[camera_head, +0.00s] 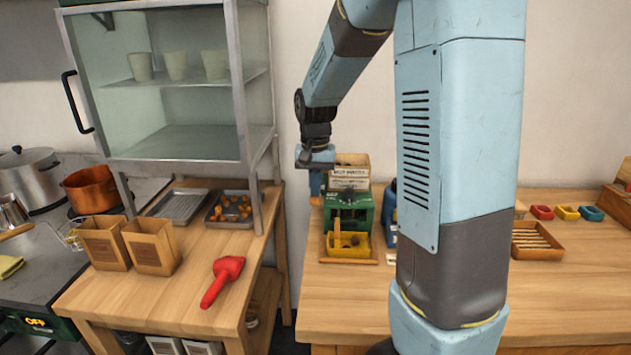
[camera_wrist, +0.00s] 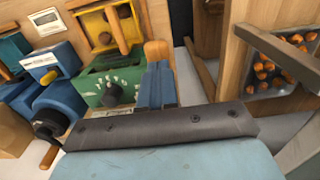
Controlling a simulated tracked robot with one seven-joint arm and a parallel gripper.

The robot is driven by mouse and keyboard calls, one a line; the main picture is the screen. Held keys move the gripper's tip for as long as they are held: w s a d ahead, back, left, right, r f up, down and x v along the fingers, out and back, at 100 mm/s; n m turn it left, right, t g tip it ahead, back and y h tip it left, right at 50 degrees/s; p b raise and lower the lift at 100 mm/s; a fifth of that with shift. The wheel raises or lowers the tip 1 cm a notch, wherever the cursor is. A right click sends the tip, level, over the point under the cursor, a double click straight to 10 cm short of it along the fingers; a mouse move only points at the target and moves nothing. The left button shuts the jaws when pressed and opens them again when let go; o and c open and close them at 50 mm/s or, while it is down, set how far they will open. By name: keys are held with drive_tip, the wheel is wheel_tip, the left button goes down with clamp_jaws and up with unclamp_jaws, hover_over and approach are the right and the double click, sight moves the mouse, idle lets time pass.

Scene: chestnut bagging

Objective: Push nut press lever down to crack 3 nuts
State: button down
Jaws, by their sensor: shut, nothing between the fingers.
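The green nut press (camera_head: 352,208) stands on the right-hand counter with a yellow tray (camera_head: 360,249) at its front. It also shows in the wrist view as a green box (camera_wrist: 97,82) with a black knob. A wooden lever (camera_head: 315,185) stands at the press's left side and shows just past my fingertips in the wrist view (camera_wrist: 156,50). My gripper (camera_head: 316,163) is shut and empty, at the lever's top in the head view. In the wrist view its blue fingers (camera_wrist: 158,68) lie together beside the press. I cannot tell whether they touch the lever. Nuts in the press are not clear.
A blue machine (camera_wrist: 62,92) stands beside the press, mostly behind my arm in the head view. A chestnut tray (camera_head: 211,217), two paper bags (camera_head: 150,247) and a red scoop (camera_head: 222,280) are on the left table. A glass cabinet (camera_head: 190,150) rises above it. The counter's front is clear.

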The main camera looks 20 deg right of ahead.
sight(315, 202)
drive_tip(key=shift+f, duration=0.1)
drive_tip(key=shift+s+f, duration=0.15)
drive_tip(key=shift+f, duration=0.9)
drive_tip(key=shift+s+a+f, duration=0.15)
drive_tip(key=shift+f, duration=1.1)
drive_tip(key=shift+w+d+r, duration=0.1)
drive_tip(key=shift+w+r, duration=0.05)
drive_tip(key=shift+r, duration=1.4)
drive_tip(key=shift+w+d+r, duration=0.1)
drive_tip(key=shift+w+r, duration=0.1)
drive_tip(key=shift+r, duration=1.3)
drive_tip(key=shift+w+r, duration=0.15)
drive_tip(key=shift+r, duration=1.4)
